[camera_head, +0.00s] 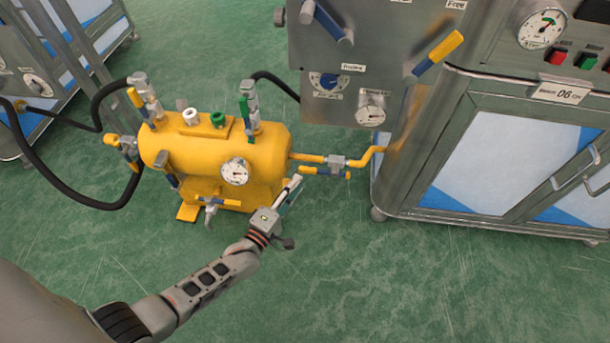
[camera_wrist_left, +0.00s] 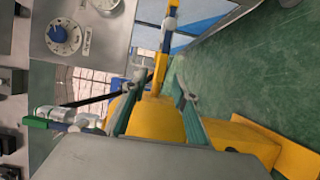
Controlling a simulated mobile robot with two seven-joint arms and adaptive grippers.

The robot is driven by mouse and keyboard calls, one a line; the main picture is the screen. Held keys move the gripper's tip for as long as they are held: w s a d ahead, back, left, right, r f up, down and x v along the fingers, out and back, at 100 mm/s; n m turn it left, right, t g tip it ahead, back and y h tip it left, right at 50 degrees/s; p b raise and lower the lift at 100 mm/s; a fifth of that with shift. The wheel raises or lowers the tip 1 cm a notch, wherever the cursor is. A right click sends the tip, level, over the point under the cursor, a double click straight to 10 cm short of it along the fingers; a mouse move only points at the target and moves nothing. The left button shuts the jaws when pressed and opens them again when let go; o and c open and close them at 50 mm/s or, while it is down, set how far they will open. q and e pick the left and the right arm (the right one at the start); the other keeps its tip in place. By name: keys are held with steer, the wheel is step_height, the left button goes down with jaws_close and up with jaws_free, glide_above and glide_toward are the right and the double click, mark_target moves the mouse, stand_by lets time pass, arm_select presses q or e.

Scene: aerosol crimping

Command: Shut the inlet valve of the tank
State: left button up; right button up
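The yellow tank (camera_head: 262,158) stands on the floor with several valves on it. No label shows which valve is the inlet. On its right, a yellow pipe (camera_head: 308,157) runs through a valve (camera_head: 337,161) towards the cabinet. That valve's yellow-and-blue lever (camera_head: 330,173) lies roughly along the pipe. My left gripper (camera_head: 292,186) is by the tank's right end, below and left of this lever. In the left wrist view its fingers (camera_wrist_left: 153,92) are apart, with the yellow pipe (camera_wrist_left: 158,76) showing between and beyond them; contact is unclear. My right gripper is out of view.
A steel cabinet (camera_head: 480,150) with gauges and levers stands to the right. Another yellow-and-blue valve (camera_head: 124,145) and black hoses (camera_head: 75,201) are on the tank's left. The green floor (camera_head: 330,265) in front is clear.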

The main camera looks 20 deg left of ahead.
mark_target(306, 172)
arm_select(q)
steer(key=shift+w+d+f+b, duration=0.1)
steer(key=shift+w+b, duration=0.15)
steer(key=shift+w, duration=0.6)
steer(key=shift+w+d+r+b, duration=0.1)
steer(key=shift+w+b, duration=0.1)
steer(key=shift+w, duration=0.7)
steer(key=shift+w+d+f+b, duration=0.1)
steer(key=shift+w+b, duration=0.15)
steer(key=shift+w, duration=0.6)
jaws_close()
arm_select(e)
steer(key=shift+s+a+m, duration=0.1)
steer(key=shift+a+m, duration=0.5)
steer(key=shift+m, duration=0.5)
